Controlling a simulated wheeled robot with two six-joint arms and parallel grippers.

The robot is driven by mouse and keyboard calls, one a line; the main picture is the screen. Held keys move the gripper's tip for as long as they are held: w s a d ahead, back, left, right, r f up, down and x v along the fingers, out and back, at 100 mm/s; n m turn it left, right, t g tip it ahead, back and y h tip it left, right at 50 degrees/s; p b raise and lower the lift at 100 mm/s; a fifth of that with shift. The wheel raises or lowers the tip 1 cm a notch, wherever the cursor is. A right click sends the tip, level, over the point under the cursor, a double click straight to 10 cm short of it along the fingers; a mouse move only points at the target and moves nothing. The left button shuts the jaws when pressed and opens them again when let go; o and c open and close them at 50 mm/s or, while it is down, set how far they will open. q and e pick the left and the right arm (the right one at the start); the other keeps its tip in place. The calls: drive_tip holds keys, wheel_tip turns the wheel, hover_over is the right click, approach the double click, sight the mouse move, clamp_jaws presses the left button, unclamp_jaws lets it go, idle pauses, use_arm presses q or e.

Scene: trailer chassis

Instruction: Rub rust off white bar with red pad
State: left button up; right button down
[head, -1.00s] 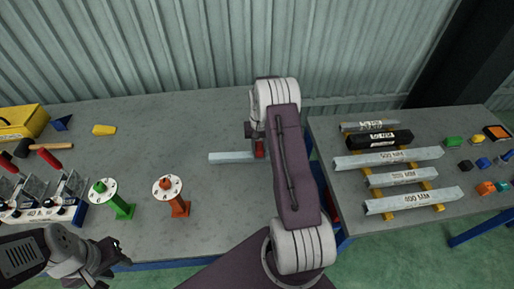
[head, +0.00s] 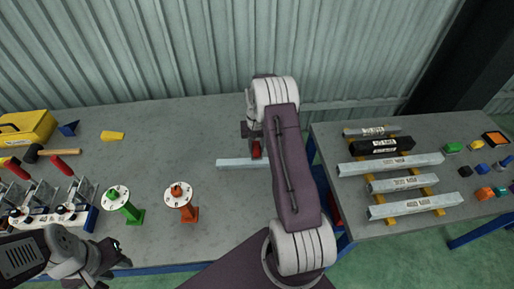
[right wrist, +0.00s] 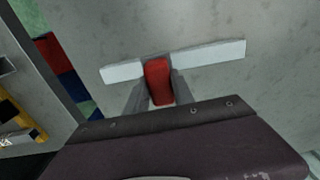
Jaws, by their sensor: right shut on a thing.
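The white bar (head: 238,163) lies flat on the left grey table in the head view. Its far right part there is hidden behind my right arm. The red pad (right wrist: 158,82) is held between the fingers of my right gripper (right wrist: 157,92). The pad's front end is over the bar's middle and looks in contact with it. The bar (right wrist: 208,57) shows on both sides of the pad in the right wrist view. No rust is visible on its exposed parts. My left gripper (head: 114,261) is open and empty at the table's front left edge.
A green stand (head: 124,205) and an orange stand (head: 182,202) are left of the bar. Clamps, a hammer (head: 50,152) and a yellow box (head: 27,127) are further left. The right table carries several labelled bars (head: 390,164) and small coloured blocks. A gap separates the tables.

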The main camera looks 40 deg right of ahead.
wheel_tip(320, 180, up, 2)
drive_tip(key=shift+r+p, duration=0.1)
drive_tip(key=shift+p, duration=0.45)
drive_tip(key=shift+r+p, duration=0.5)
drive_tip(key=shift+r, duration=0.1)
